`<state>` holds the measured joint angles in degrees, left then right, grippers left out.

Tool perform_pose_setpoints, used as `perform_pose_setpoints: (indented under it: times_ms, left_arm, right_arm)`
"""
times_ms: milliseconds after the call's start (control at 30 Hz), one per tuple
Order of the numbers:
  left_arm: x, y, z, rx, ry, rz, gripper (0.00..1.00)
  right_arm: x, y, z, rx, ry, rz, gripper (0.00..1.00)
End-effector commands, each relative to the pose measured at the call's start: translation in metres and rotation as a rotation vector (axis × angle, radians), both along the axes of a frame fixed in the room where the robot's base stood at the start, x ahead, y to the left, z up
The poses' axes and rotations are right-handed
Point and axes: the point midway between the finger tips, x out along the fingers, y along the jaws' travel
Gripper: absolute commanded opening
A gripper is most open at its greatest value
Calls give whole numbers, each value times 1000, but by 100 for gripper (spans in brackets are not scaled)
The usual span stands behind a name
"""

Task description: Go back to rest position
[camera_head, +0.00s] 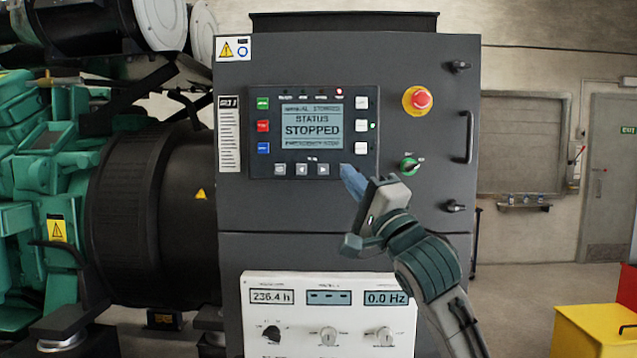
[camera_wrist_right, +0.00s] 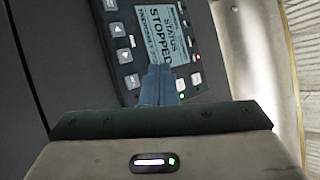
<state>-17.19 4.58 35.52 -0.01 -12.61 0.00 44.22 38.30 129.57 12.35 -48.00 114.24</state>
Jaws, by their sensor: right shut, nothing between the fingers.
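My right gripper (camera_head: 352,180) is in front of the dark control cabinet (camera_head: 300,205), just below the lower right of the display panel (camera_head: 259,134). Its blue fingers are together with nothing between them. In the right wrist view the shut fingers (camera_wrist_right: 159,84) point at the display panel (camera_wrist_right: 186,75), overlapping the lower edge of the screen. I cannot tell whether they touch the panel. The screen (camera_head: 312,122) reads "STATUS STOPPED". My left gripper is in neither view.
A red emergency button (camera_head: 422,99) and a green rotary switch (camera_head: 408,165) sit right of the panel. A white meter panel (camera_head: 300,343) is below. The green engine (camera_head: 40,150) stands at left.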

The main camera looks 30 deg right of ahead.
Motion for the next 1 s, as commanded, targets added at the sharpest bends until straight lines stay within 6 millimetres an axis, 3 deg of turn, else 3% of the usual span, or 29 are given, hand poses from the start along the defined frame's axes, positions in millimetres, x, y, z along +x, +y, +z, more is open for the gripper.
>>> perform_pose_setpoints:
  times_ms: [233, 367, 467, 500, 667, 867, 1000]
  left_arm:
    - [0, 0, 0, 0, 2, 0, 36]
    - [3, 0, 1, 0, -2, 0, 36]
    - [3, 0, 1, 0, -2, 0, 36]
    - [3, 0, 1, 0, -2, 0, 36]
    - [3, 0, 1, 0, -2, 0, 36]
    - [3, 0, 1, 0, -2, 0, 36]
    - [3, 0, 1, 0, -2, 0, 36]
  right_arm:
    - [1, 0, -2, -2, 5, -2, 0]
    - [17, 5, -50, -70, 105, -54, 0]
    - [30, 12, -114, -179, 240, -120, 0]
    - [33, 14, -144, -233, 304, -144, 0]
    - [29, 26, -261, -472, 555, -208, 0]
    - [-14, 40, -399, -799, 855, -191, 0]
    - [-66, 51, -483, -1040, 1046, -109, 0]
